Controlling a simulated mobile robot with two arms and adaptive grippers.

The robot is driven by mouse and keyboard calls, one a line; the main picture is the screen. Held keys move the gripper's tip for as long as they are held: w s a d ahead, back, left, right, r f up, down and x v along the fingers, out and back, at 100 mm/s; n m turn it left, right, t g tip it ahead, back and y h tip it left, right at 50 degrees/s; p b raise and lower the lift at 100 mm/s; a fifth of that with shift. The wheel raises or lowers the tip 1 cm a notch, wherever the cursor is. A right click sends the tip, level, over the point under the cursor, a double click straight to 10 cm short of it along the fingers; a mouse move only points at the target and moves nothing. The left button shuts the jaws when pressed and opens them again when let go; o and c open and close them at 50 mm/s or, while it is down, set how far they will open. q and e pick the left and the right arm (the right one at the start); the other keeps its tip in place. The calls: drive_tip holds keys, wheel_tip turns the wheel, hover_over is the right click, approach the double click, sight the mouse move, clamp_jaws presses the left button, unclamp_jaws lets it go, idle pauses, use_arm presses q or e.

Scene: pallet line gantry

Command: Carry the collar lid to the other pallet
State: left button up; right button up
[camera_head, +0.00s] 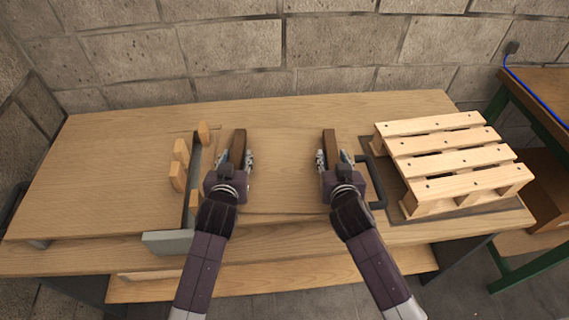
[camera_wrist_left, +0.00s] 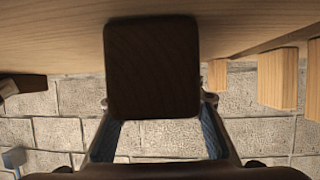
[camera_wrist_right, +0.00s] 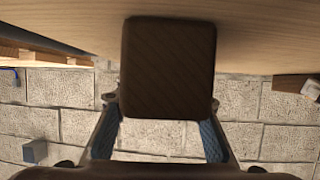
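The collar lid (camera_head: 285,170) seems to be the flat pale board between my grippers; its outline blends with the tabletop. Two dark brown wooden handle blocks stand at its left and right. My left gripper (camera_head: 238,160) has its fingers around the left block (camera_wrist_left: 152,68). My right gripper (camera_head: 328,160) has its fingers around the right block (camera_wrist_right: 168,68). Both look shut on them in the wrist views. A pale slatted pallet (camera_head: 450,160) lies on the right of the table. I cannot tell whether the lid touches what is under it.
A grey rail (camera_head: 192,185) with several upright wooden blocks (camera_head: 177,177) stands left of my left gripper. A dark bar handle (camera_head: 374,180) stands between my right gripper and the pallet. The wooden table (camera_head: 100,170) is bare at the left. A brick wall is behind.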

use_arm(q)
clamp_jaws()
use_arm(e)
clamp_jaws()
use_arm(q)
drive_tip(key=shift+r, duration=0.2)
use_arm(e)
drive_tip(key=shift+r, duration=0.2)
